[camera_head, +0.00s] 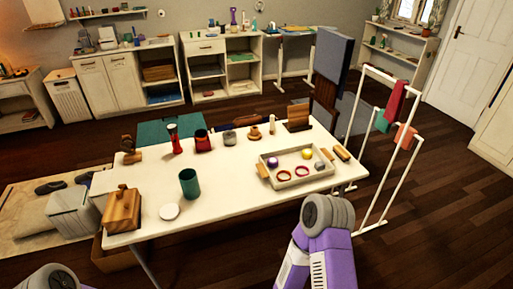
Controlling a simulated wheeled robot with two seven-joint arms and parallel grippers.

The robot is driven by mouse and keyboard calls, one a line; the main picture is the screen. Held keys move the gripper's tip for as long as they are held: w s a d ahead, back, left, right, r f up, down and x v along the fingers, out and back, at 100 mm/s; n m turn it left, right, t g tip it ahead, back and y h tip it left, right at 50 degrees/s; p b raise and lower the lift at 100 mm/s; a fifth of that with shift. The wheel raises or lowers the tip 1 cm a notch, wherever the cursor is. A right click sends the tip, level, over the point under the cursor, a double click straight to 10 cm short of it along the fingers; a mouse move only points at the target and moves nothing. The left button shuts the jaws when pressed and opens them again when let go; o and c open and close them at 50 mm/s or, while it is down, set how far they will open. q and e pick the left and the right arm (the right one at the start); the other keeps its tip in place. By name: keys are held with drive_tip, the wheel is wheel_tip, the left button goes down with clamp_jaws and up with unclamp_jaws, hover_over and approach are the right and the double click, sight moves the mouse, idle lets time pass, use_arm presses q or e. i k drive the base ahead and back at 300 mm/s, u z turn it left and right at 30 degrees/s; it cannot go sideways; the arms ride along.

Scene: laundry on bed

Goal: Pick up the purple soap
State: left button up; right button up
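A small round purple piece (272,162), which looks like the purple soap, lies in the left back part of a pale tray (293,183) on the white table. A yellow round piece (307,154) and a grey piece (320,165) are in the same tray, with two red rings in front of them. Parts of my two arms show at the bottom edge, the right one as a purple link with a grey joint. Neither gripper is in view.
The white table (228,218) also holds a green cup (189,183), a white disc (169,211), a wooden box (122,209) and a red mug (203,140). Its front middle is clear. A white drying rack (383,206) stands at its right.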

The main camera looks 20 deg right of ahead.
sight(273, 162)
drive_tip(key=z, duration=2.4)
drive_tip(key=i, duration=0.8)
drive_tip(key=u, duration=2.75)
